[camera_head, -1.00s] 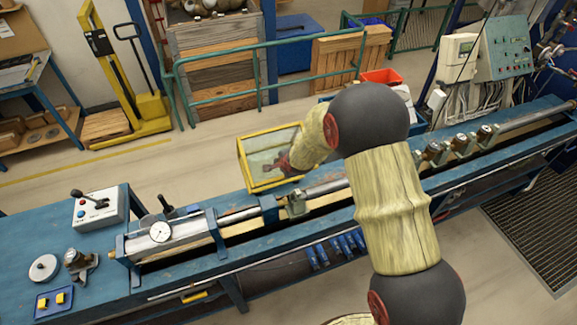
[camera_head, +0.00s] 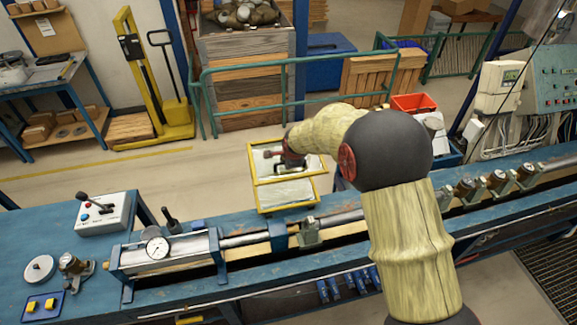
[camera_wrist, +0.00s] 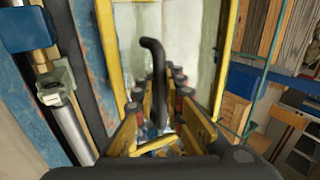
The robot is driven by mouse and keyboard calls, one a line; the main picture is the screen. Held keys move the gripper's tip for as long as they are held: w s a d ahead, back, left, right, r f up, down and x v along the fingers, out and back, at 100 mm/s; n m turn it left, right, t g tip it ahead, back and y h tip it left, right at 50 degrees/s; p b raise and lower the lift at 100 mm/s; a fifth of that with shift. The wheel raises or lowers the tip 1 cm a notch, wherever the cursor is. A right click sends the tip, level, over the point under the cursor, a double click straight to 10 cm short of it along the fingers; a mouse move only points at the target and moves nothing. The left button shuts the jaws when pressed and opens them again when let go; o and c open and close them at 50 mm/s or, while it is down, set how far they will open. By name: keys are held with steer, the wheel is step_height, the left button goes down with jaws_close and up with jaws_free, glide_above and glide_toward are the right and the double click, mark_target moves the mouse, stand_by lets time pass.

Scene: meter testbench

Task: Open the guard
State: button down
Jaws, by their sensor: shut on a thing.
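The guard (camera_head: 287,195) is a yellow frame with clear panes at the back edge of the blue bench. It shows in the head view as an upper pane and a lower pane, with the upper one raised behind. My gripper (camera_head: 272,154) is at the upper pane. In the wrist view my gripper (camera_wrist: 158,90) is closed around a dark curved handle (camera_wrist: 152,52), with the guard's yellow frame (camera_wrist: 108,45) on both sides. The fingers partly hide where the handle joins the guard.
The bench carries a shaft in clamps (camera_head: 310,232), a cylinder with a dial gauge (camera_head: 157,248) and a control box (camera_head: 103,212). A red bin (camera_head: 413,103) stands behind my arm. A green rail (camera_head: 255,72) and a wooden crate are behind the bench.

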steer(key=shift+w+r, duration=0.15)
steer(key=shift+r, duration=0.1)
steer(key=c, duration=2.3)
jaws_free()
steer(key=o, duration=0.4)
steer(key=shift+f, duration=0.15)
steer(key=shift+s, duration=0.2)
steer(key=v, duration=1.2)
steer(key=shift+c, duration=0.5)
